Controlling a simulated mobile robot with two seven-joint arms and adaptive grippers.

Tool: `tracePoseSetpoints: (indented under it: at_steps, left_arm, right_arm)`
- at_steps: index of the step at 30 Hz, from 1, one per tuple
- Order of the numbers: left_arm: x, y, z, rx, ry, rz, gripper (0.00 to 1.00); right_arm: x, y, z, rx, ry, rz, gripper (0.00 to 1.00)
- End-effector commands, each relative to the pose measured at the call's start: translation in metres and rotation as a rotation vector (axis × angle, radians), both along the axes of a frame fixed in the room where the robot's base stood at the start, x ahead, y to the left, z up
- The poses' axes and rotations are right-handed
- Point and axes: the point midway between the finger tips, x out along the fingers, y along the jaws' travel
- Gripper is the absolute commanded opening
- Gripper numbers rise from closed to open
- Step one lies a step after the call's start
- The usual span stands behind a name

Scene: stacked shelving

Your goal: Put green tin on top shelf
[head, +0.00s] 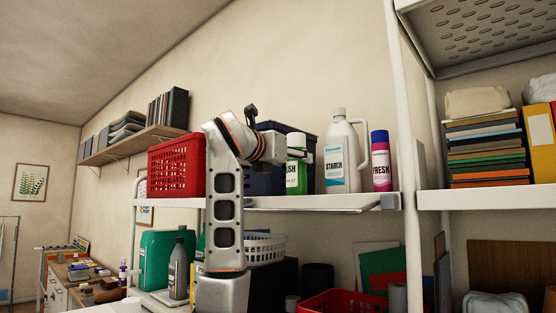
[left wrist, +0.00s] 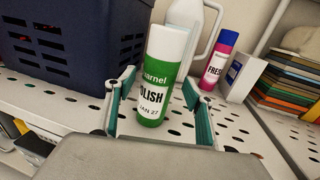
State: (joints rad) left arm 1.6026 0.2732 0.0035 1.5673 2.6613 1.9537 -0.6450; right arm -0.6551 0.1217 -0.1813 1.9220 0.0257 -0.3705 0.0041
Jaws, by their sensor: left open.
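The green tin (head: 297,176), with a white top and a "POLISH" label, stands upright on the white perforated top shelf (head: 280,202). In the left wrist view the tin (left wrist: 157,82) stands between the two green-padded fingers of my left gripper (left wrist: 159,88). The fingers are open, with a visible gap on the right side; contact on the left is hard to tell. In the head view my left gripper (head: 274,147) is at the tin's upper left and partly hides it. My right gripper is not in view.
A dark blue basket (left wrist: 75,48) stands left of the tin, with a red basket (head: 176,166) farther left. A white starch bottle (head: 341,155) and a pink-and-blue can (head: 381,163) stand to the right. Lower shelves hold a white basket (head: 265,247) and a green canister (head: 160,255).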

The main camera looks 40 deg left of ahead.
Motion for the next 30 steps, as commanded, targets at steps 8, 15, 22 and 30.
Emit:
tracePoseSetpoints:
  at_steps: [8, 15, 22, 30]
  left_arm:
    - [-0.058, -0.005, -0.001, 0.002, -0.005, 0.004, 0.53]
    - [-0.083, -0.009, 0.000, 0.001, -0.002, 0.002, 0.53]
    - [-0.087, -0.010, 0.000, 0.000, -0.001, 0.001, 0.53]
    - [-0.087, -0.010, 0.000, 0.000, -0.001, 0.001, 0.53]
  right_arm:
    - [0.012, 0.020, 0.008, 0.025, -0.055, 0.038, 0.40]
    - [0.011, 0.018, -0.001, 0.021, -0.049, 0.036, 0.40]
    - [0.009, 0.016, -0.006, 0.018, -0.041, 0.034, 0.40]
    - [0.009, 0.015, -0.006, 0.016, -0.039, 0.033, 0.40]
